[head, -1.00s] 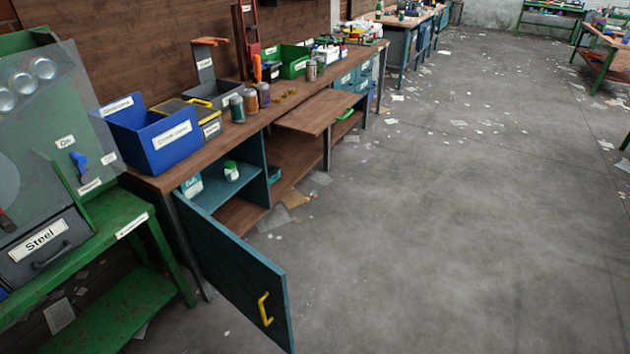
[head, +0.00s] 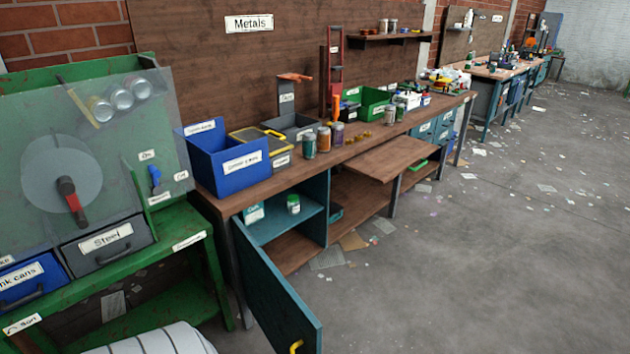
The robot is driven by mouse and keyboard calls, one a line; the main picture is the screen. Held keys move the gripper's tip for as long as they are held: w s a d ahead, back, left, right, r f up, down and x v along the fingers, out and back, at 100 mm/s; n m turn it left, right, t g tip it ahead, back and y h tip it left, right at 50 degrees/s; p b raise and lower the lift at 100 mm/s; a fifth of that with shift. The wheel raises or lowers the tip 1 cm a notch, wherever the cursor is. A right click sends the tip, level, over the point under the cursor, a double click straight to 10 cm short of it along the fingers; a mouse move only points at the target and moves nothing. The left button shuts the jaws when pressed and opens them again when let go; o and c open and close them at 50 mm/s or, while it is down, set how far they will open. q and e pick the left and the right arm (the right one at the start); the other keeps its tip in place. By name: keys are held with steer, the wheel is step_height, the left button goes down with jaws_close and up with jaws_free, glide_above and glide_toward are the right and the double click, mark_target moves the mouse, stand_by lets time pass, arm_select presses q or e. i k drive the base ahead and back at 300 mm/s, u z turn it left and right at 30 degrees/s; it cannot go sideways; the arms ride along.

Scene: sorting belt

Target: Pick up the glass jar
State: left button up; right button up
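A small jar (head: 293,204) with a green lid and a pale body stands upright on the upper shelf inside the open teal cabinet (head: 318,219) under the workbench. It looks like the glass jar, though it is small at this distance. Several other jars or cans stand on the bench top, among them a greenish one (head: 309,146), an orange-brown one (head: 324,139) and a purple one (head: 338,134). Neither of my grippers shows in the head view.
The cabinet door (head: 275,290) stands open, swung out into the floor space. A blue bin (head: 237,167) sits on the bench top (head: 262,185). A green machine stand (head: 180,235) is at left. A board (head: 390,160) juts from the bench. Floor at right is mostly clear.

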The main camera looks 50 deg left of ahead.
mark_target(293, 207)
steer(key=z, duration=0.1)
steer(key=i, duration=1.3)
steer(key=u, duration=0.65)
steer(key=i, duration=0.6)
steer(key=u, duration=1.2)
steer(key=i, duration=1.65)
steer(key=u, duration=0.2)
